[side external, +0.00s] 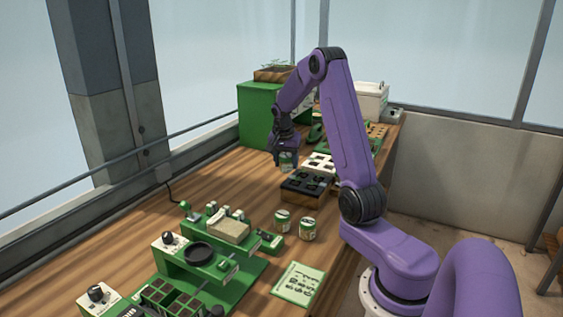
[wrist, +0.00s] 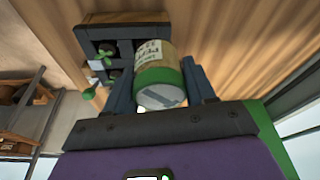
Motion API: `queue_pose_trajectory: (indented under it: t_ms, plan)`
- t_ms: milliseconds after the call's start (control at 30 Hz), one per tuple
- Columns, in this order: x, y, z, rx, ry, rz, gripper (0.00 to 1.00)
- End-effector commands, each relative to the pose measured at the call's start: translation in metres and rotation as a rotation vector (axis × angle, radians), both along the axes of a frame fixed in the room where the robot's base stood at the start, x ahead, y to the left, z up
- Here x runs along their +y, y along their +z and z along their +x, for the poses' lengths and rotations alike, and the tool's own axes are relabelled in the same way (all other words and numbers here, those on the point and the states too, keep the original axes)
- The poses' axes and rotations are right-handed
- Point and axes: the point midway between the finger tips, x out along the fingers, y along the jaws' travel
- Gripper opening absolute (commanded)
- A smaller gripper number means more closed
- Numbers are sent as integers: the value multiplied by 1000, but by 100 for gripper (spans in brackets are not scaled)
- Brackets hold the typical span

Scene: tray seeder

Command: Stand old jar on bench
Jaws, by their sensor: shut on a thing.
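My gripper (side external: 284,150) is shut on a jar (side external: 287,161) with a pale label and a green band. In the wrist view the jar (wrist: 158,75) sits between the two fingers of my gripper (wrist: 160,85), its flat grey end facing the camera. In the side external view it is held beside a dark seedling tray, and I cannot tell the gap below it. Two similar jars, one (side external: 282,220) and another (side external: 307,229), stand upright on the wooden bench (side external: 200,180) nearer the camera. I cannot tell from the labels which jar is old.
The dark seedling tray (side external: 305,187) lies right of and below my gripper; it also shows in the wrist view (wrist: 98,45). A green box (side external: 258,115) stands behind. The green seeder machine (side external: 190,275) and a leaflet (side external: 299,284) occupy the front. Bench left of my gripper is clear.

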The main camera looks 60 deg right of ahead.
Motion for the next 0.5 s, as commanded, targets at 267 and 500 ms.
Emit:
queue_pose_trajectory:
  t_ms: [267,500]
  plan:
    - [23,8,-11,-1,63,2,18]
    - [88,15,-29,0,332,12,18]
